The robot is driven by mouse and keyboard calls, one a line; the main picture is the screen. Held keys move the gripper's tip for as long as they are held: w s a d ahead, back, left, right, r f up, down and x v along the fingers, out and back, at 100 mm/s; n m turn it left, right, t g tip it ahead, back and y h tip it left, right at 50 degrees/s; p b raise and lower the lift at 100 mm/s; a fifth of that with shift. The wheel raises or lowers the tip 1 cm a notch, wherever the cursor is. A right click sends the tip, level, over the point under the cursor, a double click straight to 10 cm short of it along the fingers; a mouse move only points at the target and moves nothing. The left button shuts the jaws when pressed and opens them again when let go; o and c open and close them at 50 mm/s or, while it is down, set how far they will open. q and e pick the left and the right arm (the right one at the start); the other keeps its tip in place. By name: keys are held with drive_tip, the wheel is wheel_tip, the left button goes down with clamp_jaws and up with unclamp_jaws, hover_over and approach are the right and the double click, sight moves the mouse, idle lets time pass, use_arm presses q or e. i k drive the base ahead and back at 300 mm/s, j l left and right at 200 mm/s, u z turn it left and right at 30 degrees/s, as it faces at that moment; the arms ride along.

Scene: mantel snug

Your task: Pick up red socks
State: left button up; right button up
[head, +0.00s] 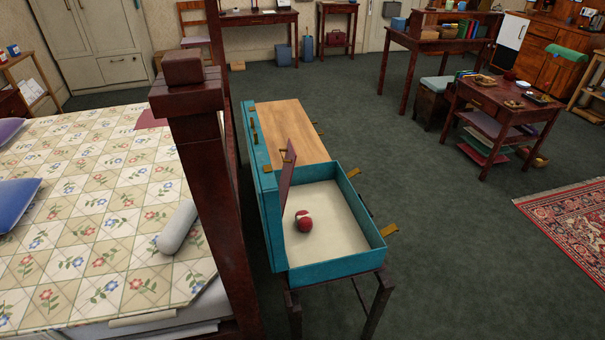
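A small rounded red bundle with a pale patch, which looks like the rolled red socks (305,225), lies on the cream floor of an open teal case (335,268). It is near the left side of the case, close to a dark red upright panel (288,172). The case rests on a dark stand with legs. Neither of my grippers shows in the head view.
A wooden bedpost (198,140) stands close to the case's left, beside a bed with a floral quilt (90,220). A light wooden surface (285,132) lies behind the open compartment. A small dark red table (500,110) stands at right. Green carpet (450,240) between is clear.

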sight(304, 219)
drive_tip(key=i+l+u, duration=0.1)
drive_tip(key=l, duration=0.45)
drive_tip(key=i+l+u, duration=0.1)
drive_tip(key=i+l, duration=0.15)
drive_tip(key=l, duration=0.3)
drive_tip(key=i+l+u, duration=0.1)
drive_tip(key=l, duration=0.45)
drive_tip(key=i+l+u, duration=0.1)
drive_tip(key=l, duration=0.5)
drive_tip(key=i+l+u, duration=0.1)
drive_tip(key=l, duration=0.5)
drive_tip(key=i+l+u, duration=0.1)
drive_tip(key=l, duration=0.5)
